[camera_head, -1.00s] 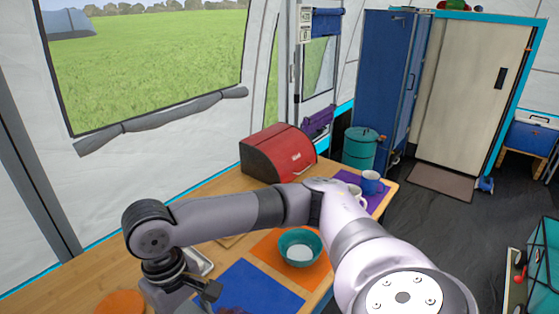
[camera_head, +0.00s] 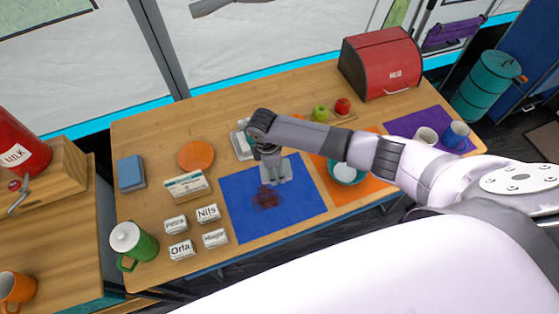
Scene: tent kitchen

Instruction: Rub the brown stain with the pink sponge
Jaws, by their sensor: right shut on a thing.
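The brown stain (camera_head: 266,198) is a dark reddish-brown blotch on the blue mat (camera_head: 305,208), near its middle. My right gripper (camera_head: 273,180) points down over the mat, just above the stain in the picture. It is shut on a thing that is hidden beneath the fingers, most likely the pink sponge. No pink surface shows clearly anywhere. I cannot tell whether the held thing touches the mat. My left gripper is out of view.
Several name tags (camera_head: 208,214) and a butter box (camera_head: 187,186) stand left of the mat. A teal bowl (camera_head: 347,173) sits on an orange mat (camera_head: 368,190) at right. A green jug (camera_head: 133,243) is at front left, a red bread box (camera_head: 381,64) at back right.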

